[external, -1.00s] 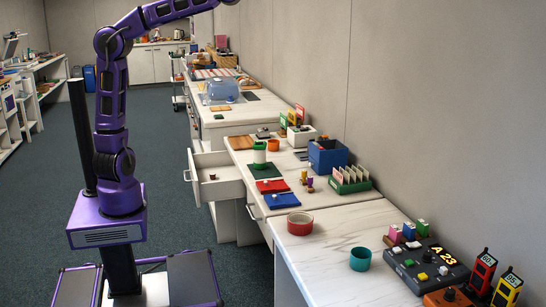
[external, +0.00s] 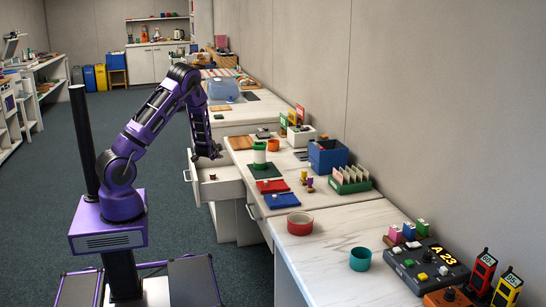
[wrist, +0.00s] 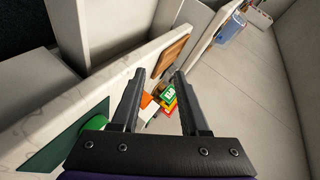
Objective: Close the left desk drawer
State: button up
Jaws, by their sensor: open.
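The left desk drawer (external: 222,189) is white and stands pulled out from the desk, with its handle (external: 187,175) on the front panel at the left. A small brown item (external: 212,177) lies inside it. My gripper (external: 208,156) is over the drawer's open top, pointing down, close to the desk edge. In the wrist view my gripper's two dark fingers (wrist: 158,100) are spread apart with nothing held between them. Whether the fingers touch the drawer cannot be told.
The white desktop (external: 330,195) holds a green mat (external: 264,170), a red tray (external: 272,186), a blue tray (external: 282,200), a blue bin (external: 327,157) and a wooden board (external: 240,142). Dark carpet to the left of the drawer is free.

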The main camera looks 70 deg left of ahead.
jog(key=s+a+f+m+g+y, duration=0.1)
jog(key=s+a+f, duration=0.1)
jog(key=s, duration=0.4)
jog(key=s+a+f+m+g+y, duration=0.1)
jog(key=s+a+f+g, duration=0.15)
jog(key=s, duration=0.45)
jog(key=s+f+m+t, duration=0.3)
jog(key=s+f+m, duration=0.5)
jog(key=f, duration=0.3)
jog(key=shift+m+y, duration=0.3)
jog(key=shift+y, duration=0.1)
jog(key=x, duration=0.8)
jog(key=b+x, duration=0.1)
jog(key=x, duration=0.7)
jog(key=shift+w+a+f, duration=0.25)
jog(key=shift+w+f, duration=0.05)
jog(key=shift+w, duration=0.05)
grip_shut()
